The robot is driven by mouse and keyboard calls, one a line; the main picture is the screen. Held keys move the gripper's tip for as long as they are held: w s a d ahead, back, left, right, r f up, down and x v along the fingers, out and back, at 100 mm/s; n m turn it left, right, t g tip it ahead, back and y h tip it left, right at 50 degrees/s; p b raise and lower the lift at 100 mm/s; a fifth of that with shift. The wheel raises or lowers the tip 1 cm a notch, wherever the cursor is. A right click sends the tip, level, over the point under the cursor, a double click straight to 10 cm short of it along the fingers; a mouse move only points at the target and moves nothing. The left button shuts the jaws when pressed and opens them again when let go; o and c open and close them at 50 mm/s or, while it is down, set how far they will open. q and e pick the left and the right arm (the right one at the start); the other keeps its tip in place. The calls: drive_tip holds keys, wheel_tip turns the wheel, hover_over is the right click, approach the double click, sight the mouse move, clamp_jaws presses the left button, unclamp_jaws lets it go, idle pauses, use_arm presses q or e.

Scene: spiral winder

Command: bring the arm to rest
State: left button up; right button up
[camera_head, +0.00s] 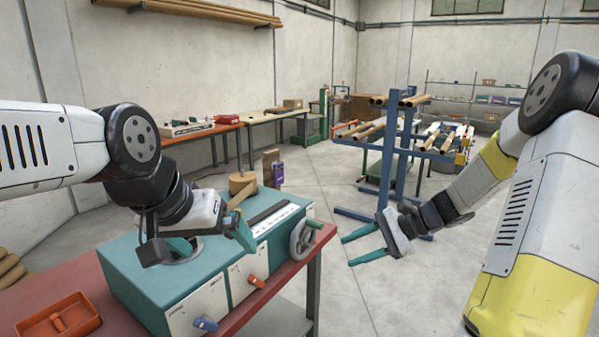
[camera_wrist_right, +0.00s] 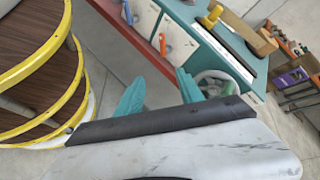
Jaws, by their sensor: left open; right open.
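My left gripper (camera_head: 212,240) is open, with its teal fingers spread low over the top of the teal winder machine (camera_head: 150,288). I see nothing held in it, and I cannot tell whether it touches the machine. The arm hides part of the machine top. My right gripper (camera_head: 347,250) is open and empty in the air to the right of the machine, fingers pointing left. In the right wrist view its two teal fingers (camera_wrist_right: 160,92) are apart, with the machine's front beyond them.
The machine stands on a red table (camera_head: 78,285) and has a handwheel (camera_head: 302,240), an orange lever (camera_head: 257,282) and a blue lever (camera_head: 206,323). An orange tray (camera_head: 85,328) is at front left. A blue rack (camera_head: 386,165) stands behind my right gripper. Floor at centre is clear.

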drive_tip(key=s+r+n+t+h, duration=0.4)
drive_tip(key=s+r+n+h, duration=0.5)
drive_tip(key=s, duration=0.9)
wheel_tip(320, 180, up, 6)
drive_tip(key=n, duration=0.3)
drive_tip(key=shift+s+d+f+n, duration=0.2)
drive_tip(key=shift+d+f+n, duration=0.05)
drive_tip(key=shift+n, duration=0.05)
drive_tip(key=shift+a, duration=0.1)
